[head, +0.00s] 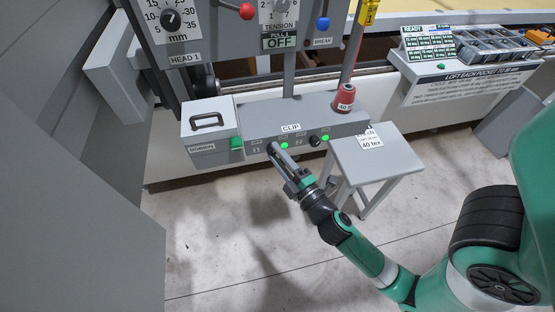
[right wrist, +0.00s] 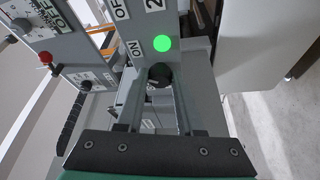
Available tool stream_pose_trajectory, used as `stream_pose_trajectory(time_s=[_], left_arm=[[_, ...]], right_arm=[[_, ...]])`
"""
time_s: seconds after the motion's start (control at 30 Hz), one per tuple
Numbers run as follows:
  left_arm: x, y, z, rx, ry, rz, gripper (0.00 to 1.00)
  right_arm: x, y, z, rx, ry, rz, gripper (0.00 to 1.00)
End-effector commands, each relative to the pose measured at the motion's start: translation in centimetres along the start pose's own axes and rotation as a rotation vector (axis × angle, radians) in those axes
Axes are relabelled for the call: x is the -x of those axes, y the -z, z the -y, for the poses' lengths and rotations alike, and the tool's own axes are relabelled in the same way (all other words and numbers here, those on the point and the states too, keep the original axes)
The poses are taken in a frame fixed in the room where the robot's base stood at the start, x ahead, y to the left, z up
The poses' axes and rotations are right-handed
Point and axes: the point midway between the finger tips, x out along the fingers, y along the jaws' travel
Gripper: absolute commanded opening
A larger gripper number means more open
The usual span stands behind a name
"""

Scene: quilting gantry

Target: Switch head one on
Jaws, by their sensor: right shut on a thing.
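My right gripper (head: 274,150) reaches the front of the grey lower switch box (head: 250,120). Its fingers are shut on the left of two black knobs; the gripper hides this knob in the head view. In the right wrist view the black knob (right wrist: 159,75) sits between the fingertips. A bright green lamp (right wrist: 163,44) is beside the knob, and an ON label (right wrist: 135,48) is near it. The knob's pointing direction is unclear. The other black knob (head: 315,141) has its own green lamp (head: 325,138). My left gripper is not in view.
A grey stool (head: 375,155) stands just right of my right gripper. A red spool (head: 344,97) stands on the switch box's right end. The HEAD 1 panel (head: 185,35) is above, with a red ball lever (head: 247,12). The floor in front is clear.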

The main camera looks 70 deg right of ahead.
Motion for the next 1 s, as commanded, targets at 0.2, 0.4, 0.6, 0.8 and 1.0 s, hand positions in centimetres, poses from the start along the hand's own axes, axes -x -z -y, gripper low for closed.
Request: stream_pose_trajectory(time_s=[0.2, 0.4, 0.6, 0.8, 1.0], left_arm=[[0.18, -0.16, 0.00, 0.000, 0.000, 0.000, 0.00], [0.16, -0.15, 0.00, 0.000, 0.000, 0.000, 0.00], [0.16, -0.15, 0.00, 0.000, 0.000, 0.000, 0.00], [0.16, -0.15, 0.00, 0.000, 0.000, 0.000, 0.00], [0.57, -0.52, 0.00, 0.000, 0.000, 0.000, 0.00]], right_arm=[[-0.01, 0.03, -0.04, -0.013, -0.005, 0.000, 0.00], [-0.01, 0.03, -0.05, -0.013, -0.005, 0.000, 0.00], [-0.01, 0.02, -0.04, -0.012, -0.005, 0.000, 0.65], [-0.01, 0.00, -0.01, -0.011, -0.004, 0.000, 0.66], [0.78, -0.01, 0.31, -0.009, -0.002, -0.001, 0.66]])
